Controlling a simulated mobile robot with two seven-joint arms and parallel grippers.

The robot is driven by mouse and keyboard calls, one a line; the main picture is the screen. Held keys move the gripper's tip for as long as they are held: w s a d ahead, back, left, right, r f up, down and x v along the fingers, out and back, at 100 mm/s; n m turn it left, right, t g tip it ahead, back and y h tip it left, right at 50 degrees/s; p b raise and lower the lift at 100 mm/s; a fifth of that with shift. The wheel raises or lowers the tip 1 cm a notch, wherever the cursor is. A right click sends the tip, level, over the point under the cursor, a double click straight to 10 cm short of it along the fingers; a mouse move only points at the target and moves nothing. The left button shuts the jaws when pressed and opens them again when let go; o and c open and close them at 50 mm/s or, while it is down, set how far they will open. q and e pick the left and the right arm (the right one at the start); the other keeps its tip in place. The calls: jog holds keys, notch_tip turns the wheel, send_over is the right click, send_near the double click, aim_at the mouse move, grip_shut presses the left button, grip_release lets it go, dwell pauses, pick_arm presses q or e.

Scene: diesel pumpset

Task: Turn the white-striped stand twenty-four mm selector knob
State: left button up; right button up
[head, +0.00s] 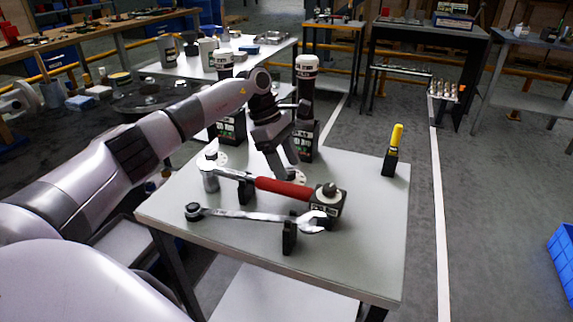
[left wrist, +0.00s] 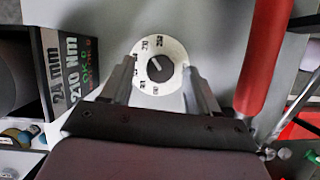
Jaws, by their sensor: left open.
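The selector knob (left wrist: 160,68) is a small dark grip at the centre of a round white dial (left wrist: 145,50) with dark markings. In the head view, a dark stand (head: 306,140) with a white-topped upright tool (head: 306,68) is just right of my left gripper (head: 283,170). That gripper points down at the dial, open. In the left wrist view, its fingers (left wrist: 160,75) lie on either side of the knob; contact cannot be told. My right gripper is out of view.
A red-handled torque wrench (head: 283,187) and a steel spanner (head: 250,214) lie on supports in front on the grey table (head: 370,240). Another dark stand (head: 232,128) is behind my left arm. A yellow-handled tool (head: 396,137) stands at the right. The table's right side is clear.

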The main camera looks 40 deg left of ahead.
pick_arm(q)
jog(key=v, duration=0.6)
jog(key=shift+a, duration=0.1)
jog(key=shift+r, duration=0.1)
